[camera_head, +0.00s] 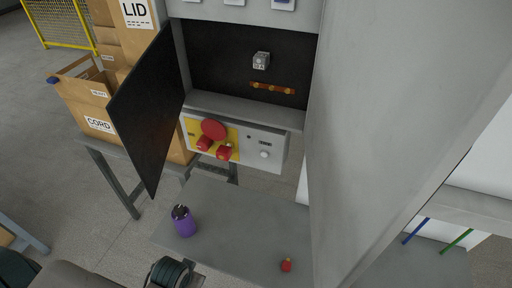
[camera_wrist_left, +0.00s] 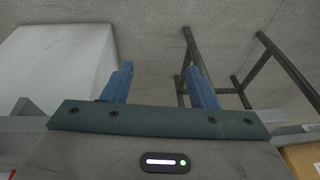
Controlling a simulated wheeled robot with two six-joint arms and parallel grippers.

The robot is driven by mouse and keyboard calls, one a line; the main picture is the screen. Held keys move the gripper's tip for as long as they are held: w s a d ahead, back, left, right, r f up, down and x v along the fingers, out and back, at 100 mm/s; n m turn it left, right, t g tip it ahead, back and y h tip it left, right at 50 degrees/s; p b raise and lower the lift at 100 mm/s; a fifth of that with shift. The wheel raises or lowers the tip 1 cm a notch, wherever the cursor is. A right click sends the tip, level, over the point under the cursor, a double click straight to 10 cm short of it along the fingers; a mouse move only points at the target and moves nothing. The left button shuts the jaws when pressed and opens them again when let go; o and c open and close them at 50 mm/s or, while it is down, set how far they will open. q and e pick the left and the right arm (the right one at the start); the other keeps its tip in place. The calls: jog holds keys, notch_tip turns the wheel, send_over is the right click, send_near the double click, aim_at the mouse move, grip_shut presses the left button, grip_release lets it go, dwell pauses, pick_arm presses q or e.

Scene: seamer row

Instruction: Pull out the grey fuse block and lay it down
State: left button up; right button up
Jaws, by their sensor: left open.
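The grey fuse block (camera_head: 261,60) is a small light cube on the dark back panel inside the open cabinet, in the upper middle of the head view. An orange-brown strip (camera_head: 272,88) with several round points sits below it. My left gripper (camera_wrist_left: 160,85) shows in the left wrist view with its two blue fingers apart and only floor between them. It is away from the fuse block, which is not in the wrist view. My left fingers cannot be made out in the head view. My right gripper is in neither view.
The dark cabinet door (camera_head: 150,110) stands open on the left. A control box (camera_head: 265,140) with red locks is below the opening. A grey shelf (camera_head: 235,225) holds a purple cylinder (camera_head: 184,222) and a small red object (camera_head: 286,265). Cartons (camera_head: 95,105) stand left; a large grey panel (camera_head: 385,110) blocks the right.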

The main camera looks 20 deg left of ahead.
pick_arm(q)
notch_tip(320, 180, up, 6)
jog(key=p, duration=0.1)
jog(key=t+h+p, duration=0.1)
jog(key=t+p, duration=0.3)
jog(key=t, duration=1.1)
send_near(259, 64)
jog(key=shift+w+a, duration=0.15)
jog(key=shift+w, duration=0.7)
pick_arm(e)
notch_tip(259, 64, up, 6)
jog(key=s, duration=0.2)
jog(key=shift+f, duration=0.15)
pick_arm(q)
jog(key=shift+w, duration=0.1)
jog(key=shift+w, duration=4.45)
